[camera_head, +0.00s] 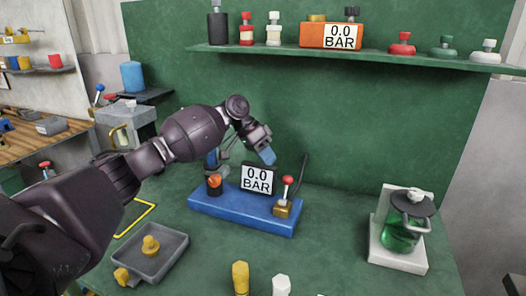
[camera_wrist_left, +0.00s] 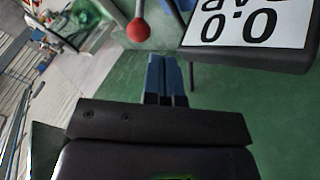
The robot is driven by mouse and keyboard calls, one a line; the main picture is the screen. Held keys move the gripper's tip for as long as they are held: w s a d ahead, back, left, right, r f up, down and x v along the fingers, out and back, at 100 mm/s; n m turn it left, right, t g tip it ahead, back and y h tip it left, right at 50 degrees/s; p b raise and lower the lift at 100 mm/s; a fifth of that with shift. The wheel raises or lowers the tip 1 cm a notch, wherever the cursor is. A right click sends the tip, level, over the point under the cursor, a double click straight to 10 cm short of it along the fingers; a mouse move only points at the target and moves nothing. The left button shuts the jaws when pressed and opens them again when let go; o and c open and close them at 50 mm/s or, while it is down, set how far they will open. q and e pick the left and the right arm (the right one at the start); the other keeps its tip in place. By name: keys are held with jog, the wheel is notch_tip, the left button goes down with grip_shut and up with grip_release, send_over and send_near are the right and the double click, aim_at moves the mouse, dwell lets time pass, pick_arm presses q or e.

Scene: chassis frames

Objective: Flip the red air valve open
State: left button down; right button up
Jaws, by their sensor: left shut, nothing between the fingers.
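The red air valve is a red ball knob (camera_head: 288,180) on a short upright lever over a brass block (camera_head: 284,207). It stands at the right end of a blue base plate (camera_head: 230,212). The red knob (camera_wrist_left: 138,29) also shows in the left wrist view, left of the fingers. My left gripper (camera_head: 268,155) is shut and empty, its blue fingertips above and behind the display, up and left of the knob. The fingers (camera_wrist_left: 165,78) appear apart from the knob. My right gripper is in neither view.
A 0.0 BAR display (camera_head: 258,179) stands left of the valve, with an orange-topped dark cylinder (camera_head: 214,184) beyond it. A dark hose (camera_head: 303,170) rises behind the valve. A green jar (camera_head: 402,232) stands right, a grey tray (camera_head: 160,262) front left.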

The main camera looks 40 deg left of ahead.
aim_at(277, 171)
pick_arm(q)
jog(key=shift+x, duration=2.6)
jog(key=shift+s+r+t+p, duration=0.2)
jog(key=shift+r+t+p, duration=0.1)
jog(key=shift+p, duration=0.05)
jog(key=shift+s+p, duration=0.1)
jog(key=shift+p, duration=0.2)
